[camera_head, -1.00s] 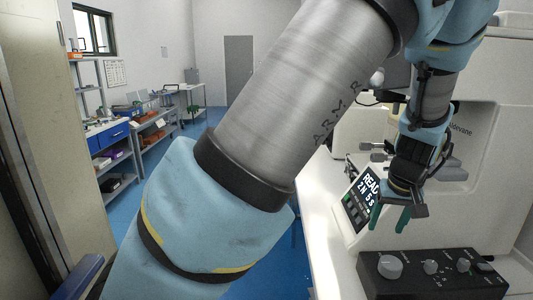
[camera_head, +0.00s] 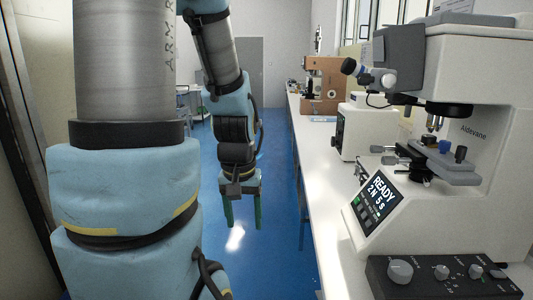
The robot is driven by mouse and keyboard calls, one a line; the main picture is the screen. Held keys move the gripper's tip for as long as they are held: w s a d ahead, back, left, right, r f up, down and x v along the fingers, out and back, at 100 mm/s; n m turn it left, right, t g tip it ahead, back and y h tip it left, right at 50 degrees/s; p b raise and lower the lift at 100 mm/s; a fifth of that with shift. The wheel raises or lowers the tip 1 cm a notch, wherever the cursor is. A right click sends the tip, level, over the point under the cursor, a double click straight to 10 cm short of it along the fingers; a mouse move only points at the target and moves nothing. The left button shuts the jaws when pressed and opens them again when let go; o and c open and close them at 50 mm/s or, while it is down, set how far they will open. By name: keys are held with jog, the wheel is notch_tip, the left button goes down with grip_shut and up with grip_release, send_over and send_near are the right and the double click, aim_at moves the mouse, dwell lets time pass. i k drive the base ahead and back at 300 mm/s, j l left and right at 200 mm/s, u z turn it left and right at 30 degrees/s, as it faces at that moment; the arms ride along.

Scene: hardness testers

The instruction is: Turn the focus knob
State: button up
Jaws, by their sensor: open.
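A black control box (camera_head: 385,284) at the lower right has a large silver knob (camera_head: 400,271) and several smaller knobs, one of them (camera_head: 442,272) just to its right. Their labels are too small to read, so I cannot tell which is the focus knob. The box stands in front of a white hardness tester (camera_head: 470,205) marked "Aldevane". The tester's tilted screen (camera_head: 376,200) reads "READY 2N 5s". My gripper (camera_head: 243,212) points down with its green fingers apart and empty. In the picture it is over the blue floor, well left of the box and tester.
The white bench (camera_head: 322,225) runs back along the right, its edge between my gripper and the tester. A second white machine (camera_head: 365,132) and a brown one (camera_head: 325,85) stand farther back. The blue aisle floor (camera_head: 275,165) is clear.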

aim_at(399, 271)
jog(key=z, duration=2.45)
jog(key=k+j+u, duration=0.1)
jog(key=j+u, duration=1.05)
jog(key=j, duration=0.15)
